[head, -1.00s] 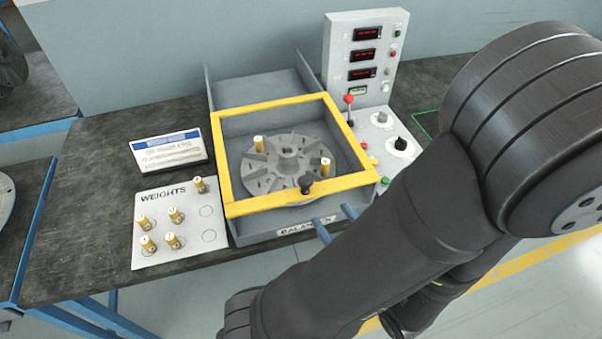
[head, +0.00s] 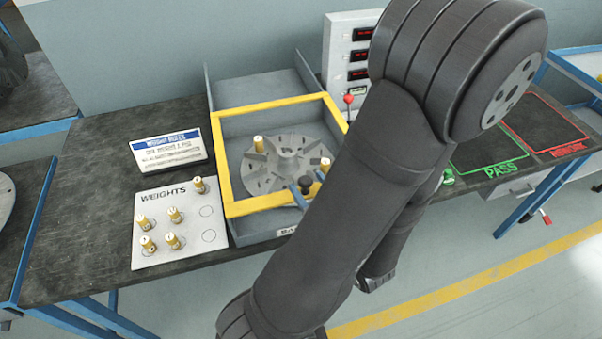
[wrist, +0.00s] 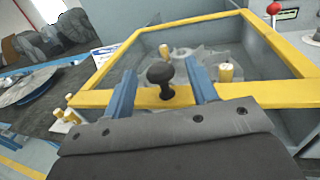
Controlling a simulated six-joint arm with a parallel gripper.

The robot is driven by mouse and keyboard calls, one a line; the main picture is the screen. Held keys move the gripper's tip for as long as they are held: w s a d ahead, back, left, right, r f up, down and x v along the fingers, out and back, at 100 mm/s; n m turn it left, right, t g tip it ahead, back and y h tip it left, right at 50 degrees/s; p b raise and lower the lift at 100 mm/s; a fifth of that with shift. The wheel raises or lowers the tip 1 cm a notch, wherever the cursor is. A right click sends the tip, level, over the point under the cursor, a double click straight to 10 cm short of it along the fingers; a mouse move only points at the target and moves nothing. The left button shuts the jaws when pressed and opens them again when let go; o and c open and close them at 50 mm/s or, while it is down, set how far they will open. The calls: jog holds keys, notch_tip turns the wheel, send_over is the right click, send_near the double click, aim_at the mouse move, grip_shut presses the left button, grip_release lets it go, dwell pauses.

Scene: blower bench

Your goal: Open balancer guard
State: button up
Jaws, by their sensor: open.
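The balancer guard is a yellow frame (head: 231,108) with a clear panel, lying closed over the balancer box. A black knob (head: 307,182) stands on its front bar; it also shows in the wrist view (wrist: 160,75). My gripper (wrist: 160,82) is open, with its blue fingers on either side of the knob and a gap to each. In the head view my gripper (head: 303,190) is at the front bar, partly hidden by my arm. Under the panel sits a grey slotted rotor (head: 265,165) with two brass weights (head: 258,143) on it.
A white weights board (head: 180,225) with several brass weights and a sign (head: 168,150) stand left of the balancer. A control panel (head: 345,50) with a red-knobbed lever (head: 348,99) is behind right, partly hidden by my arm. Green PASS (head: 500,165) and red marked areas lie right.

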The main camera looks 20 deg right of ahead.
aim_at(302, 175)
jog(key=shift+x, duration=2.2)
grip_shut()
